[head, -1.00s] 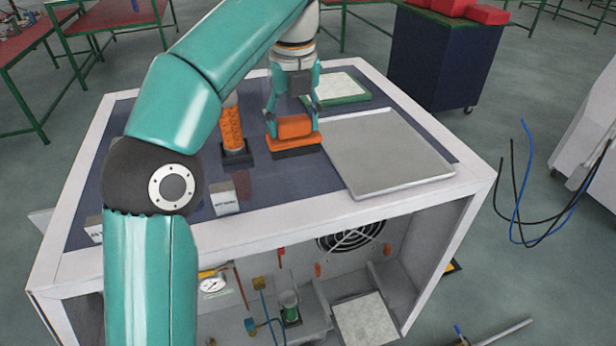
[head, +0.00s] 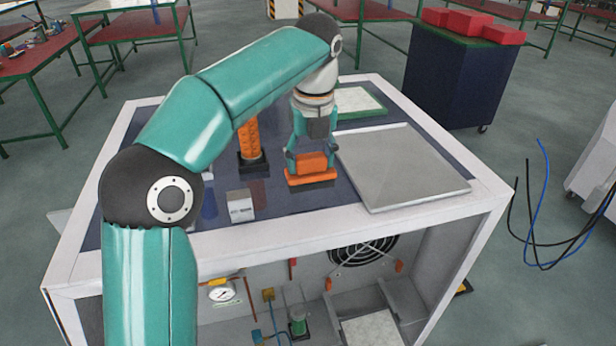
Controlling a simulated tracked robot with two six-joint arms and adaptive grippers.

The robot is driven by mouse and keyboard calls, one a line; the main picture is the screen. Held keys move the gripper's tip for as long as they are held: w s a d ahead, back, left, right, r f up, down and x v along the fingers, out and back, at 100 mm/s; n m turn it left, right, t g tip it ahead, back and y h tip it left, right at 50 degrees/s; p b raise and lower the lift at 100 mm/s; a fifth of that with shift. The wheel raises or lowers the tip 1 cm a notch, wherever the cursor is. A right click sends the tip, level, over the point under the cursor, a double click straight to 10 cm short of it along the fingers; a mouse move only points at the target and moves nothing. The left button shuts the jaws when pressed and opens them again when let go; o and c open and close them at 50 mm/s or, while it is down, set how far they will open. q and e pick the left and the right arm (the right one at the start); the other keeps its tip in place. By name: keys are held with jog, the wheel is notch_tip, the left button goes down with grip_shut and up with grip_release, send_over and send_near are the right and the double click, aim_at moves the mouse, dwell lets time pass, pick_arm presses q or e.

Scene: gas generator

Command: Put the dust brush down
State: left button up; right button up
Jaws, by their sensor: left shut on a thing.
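The dust brush (head: 311,173) has an orange body and a dark bristle strip along its bottom. It is upright, bristles down, at the dark top of the generator cabinet (head: 285,203), just left of a grey tray. I cannot tell whether the bristles touch the top. My left gripper (head: 311,156) points down from above and is shut on the brush's orange upper part. The fingers hide part of its sides. My right gripper is not in view.
The flat grey tray (head: 400,165) lies right of the brush. An orange cylinder (head: 248,138) on a black base stands behind left. A small light box (head: 240,205) is at front left. A green-rimmed tray (head: 360,102) lies behind.

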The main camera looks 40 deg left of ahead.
aim_at(310, 177)
pick_arm(q)
jog(key=shift+f, duration=1.95)
jog(key=shift+f, duration=0.15)
jog(key=shift+f, duration=0.1)
jog(key=o, duration=1.2)
